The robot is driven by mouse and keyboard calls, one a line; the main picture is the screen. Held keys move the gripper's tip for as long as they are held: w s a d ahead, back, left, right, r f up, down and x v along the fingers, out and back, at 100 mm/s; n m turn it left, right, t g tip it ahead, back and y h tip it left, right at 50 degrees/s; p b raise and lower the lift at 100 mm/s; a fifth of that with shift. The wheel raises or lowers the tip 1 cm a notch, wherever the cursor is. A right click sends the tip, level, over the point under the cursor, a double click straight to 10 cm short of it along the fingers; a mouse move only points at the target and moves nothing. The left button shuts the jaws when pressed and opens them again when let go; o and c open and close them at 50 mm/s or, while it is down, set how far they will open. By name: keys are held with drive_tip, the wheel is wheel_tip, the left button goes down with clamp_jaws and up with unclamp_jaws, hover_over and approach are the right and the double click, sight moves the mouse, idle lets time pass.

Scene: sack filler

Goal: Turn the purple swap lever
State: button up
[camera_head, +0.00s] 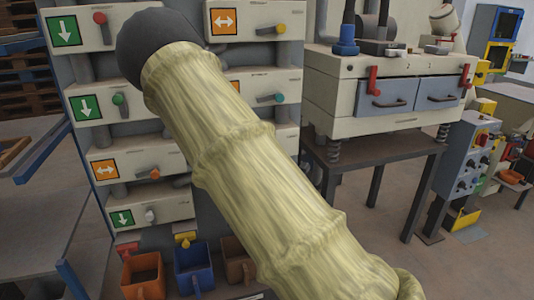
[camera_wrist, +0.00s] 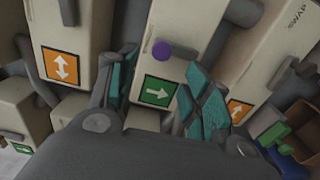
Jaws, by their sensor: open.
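The purple lever (camera_wrist: 161,50) shows in the wrist view as a round knob on a cream panel, above a green sign with a white arrow (camera_wrist: 156,91). My gripper (camera_wrist: 161,70) is open and empty, its teal-padded fingers to the left and right of that sign. The knob appears in the gap between the fingertips; I cannot tell how far beyond them it is. I see no contact. In the head view my sleeved arm covers the middle of the panel stack, and neither the purple lever nor my gripper shows there.
Orange double-arrow signs (camera_wrist: 61,66) flank the purple lever's panel. Several bins, including a blue one (camera_head: 193,268), stand below. A cream machine with drawers (camera_head: 392,97) is at right.

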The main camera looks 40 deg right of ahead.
drive_tip(key=shift+v, duration=1.2)
